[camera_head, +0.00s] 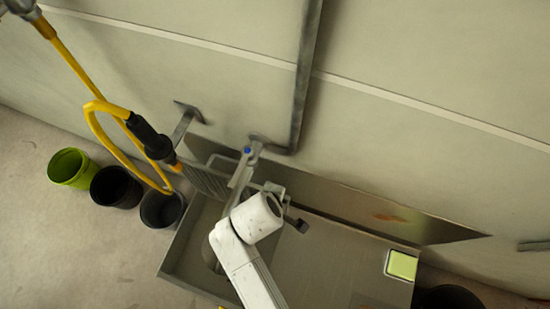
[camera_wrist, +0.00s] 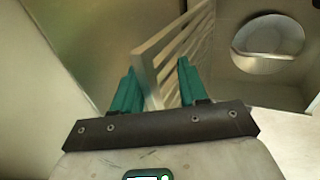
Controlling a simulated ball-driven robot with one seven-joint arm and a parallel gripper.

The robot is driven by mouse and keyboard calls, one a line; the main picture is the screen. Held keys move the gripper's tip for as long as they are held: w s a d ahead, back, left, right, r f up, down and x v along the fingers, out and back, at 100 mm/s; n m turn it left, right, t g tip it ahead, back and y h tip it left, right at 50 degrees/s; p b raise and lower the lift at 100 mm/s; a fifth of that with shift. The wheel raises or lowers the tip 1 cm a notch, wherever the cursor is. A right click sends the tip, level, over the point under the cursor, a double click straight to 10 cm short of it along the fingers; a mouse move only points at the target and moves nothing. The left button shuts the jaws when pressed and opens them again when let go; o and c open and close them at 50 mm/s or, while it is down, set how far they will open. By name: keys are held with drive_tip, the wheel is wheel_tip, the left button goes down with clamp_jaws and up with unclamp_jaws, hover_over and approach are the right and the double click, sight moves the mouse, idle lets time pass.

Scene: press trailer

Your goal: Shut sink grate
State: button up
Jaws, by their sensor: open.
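The sink grate (camera_wrist: 172,34) is a pale slatted panel, raised and steeply tilted in the wrist view. In the head view the grate (camera_head: 205,182) shows as dark slats at the sink's left end, near the wall. My gripper (camera_wrist: 157,68) is open, with its two teal fingers on either side of the grate's near edge. I cannot tell whether either finger touches it. In the head view my white arm hides most of the gripper. The metal sink (camera_head: 330,262) stands against the wall, and my arm covers part of its left end.
A yellow hose (camera_head: 95,125) with a black grip hangs beside the grate. A green bucket (camera_head: 72,168) and two black buckets (camera_head: 116,187) stand left of the sink. A yellow-green sponge-like block (camera_head: 402,265) sits at the sink's right. The wrist view shows a round metal shape (camera_wrist: 268,42) right of the grate.

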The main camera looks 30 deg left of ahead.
drive_tip(key=s+p, duration=0.1)
drive_tip(key=s, duration=0.1)
drive_tip(key=s+d+p, duration=0.1)
drive_tip(key=s, duration=0.1)
drive_tip(key=shift+s+f, duration=0.1)
drive_tip(key=shift+s, duration=0.05)
idle(0.4)
drive_tip(key=s, duration=0.1)
drive_tip(key=s+d, duration=0.1)
drive_tip(key=s, duration=0.1)
drive_tip(key=s+f+p, duration=0.1)
drive_tip(key=s, duration=0.1)
drive_tip(key=shift+s+d, duration=0.15)
drive_tip(key=shift+s, duration=0.05)
idle(0.5)
drive_tip(key=shift+s+f, duration=0.1)
drive_tip(key=shift+s+d+f, duration=0.2)
drive_tip(key=shift+s+f, duration=0.1)
drive_tip(key=shift+s, duration=0.55)
drive_tip(key=shift+s+d+f, duration=0.2)
drive_tip(key=shift+s+f, duration=0.15)
drive_tip(key=shift+s, duration=0.45)
drive_tip(key=shift+s+d+f, duration=0.2)
drive_tip(key=shift+s+f, duration=0.1)
drive_tip(key=shift+s, duration=0.55)
drive_tip(key=shift+s, duration=0.1)
